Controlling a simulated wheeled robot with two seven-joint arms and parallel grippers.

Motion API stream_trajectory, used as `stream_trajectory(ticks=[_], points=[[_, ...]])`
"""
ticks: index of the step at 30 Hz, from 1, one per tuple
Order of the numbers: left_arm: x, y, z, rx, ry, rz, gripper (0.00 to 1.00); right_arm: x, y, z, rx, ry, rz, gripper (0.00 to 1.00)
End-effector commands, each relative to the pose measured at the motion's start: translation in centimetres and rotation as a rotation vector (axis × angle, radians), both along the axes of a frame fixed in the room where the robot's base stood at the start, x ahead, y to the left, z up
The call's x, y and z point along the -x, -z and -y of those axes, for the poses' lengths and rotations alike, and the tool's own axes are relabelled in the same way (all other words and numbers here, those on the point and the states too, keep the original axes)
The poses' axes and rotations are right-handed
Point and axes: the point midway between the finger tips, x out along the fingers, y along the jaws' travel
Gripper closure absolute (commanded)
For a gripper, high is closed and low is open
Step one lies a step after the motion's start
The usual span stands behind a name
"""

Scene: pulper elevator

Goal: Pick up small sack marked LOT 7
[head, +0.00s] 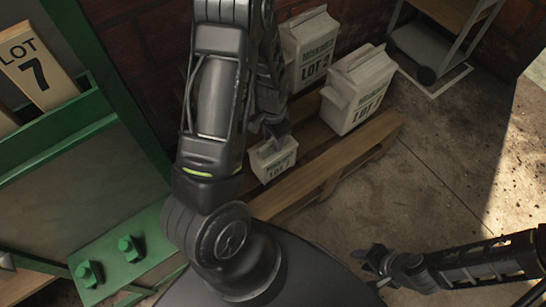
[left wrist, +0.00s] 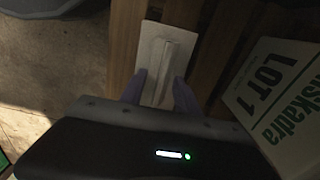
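A small pale sack (head: 274,160) stands upright on the near part of a wooden pallet in the head view. Its front label is too small to read surely, though its last mark looks like a 7. My left gripper (head: 275,131) is over its top, partly hidden by my arm. In the left wrist view the sack's folded top (left wrist: 163,60) lies ahead of and between the purple fingers of my left gripper (left wrist: 159,92), which are apart; I cannot tell whether they touch it. My right gripper (head: 375,262) is at the lower right, away from the sacks, its opening unclear.
Bigger white sacks stand on the pallet (head: 325,170): one marked LOT 2 (head: 312,45), another (head: 357,90) to its right. A sack marked LOT 1 (left wrist: 285,100) is close on the right in the wrist view. A green rack with a LOT 7 sign (head: 38,70) is left.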

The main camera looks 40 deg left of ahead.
Motion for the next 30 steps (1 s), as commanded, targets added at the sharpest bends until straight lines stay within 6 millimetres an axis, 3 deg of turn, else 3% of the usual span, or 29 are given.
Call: stream_trajectory(ticks=[11, 25, 30], points=[[0.01, -0.03, 0.02, 0.000, 0.000, 0.000, 0.62, 0.00, 0.00, 0.00, 0.000, 0.000, 0.000, 0.64], [0.01, -0.03, 0.01, 0.000, 0.000, 0.000, 0.99, 0.00, 0.00, 0.00, 0.000, 0.000, 0.000, 0.64], [0.01, -0.02, 0.00, 0.000, 0.000, 0.000, 1.00, 0.00, 0.00, 0.00, 0.000, 0.000, 0.000, 0.64]])
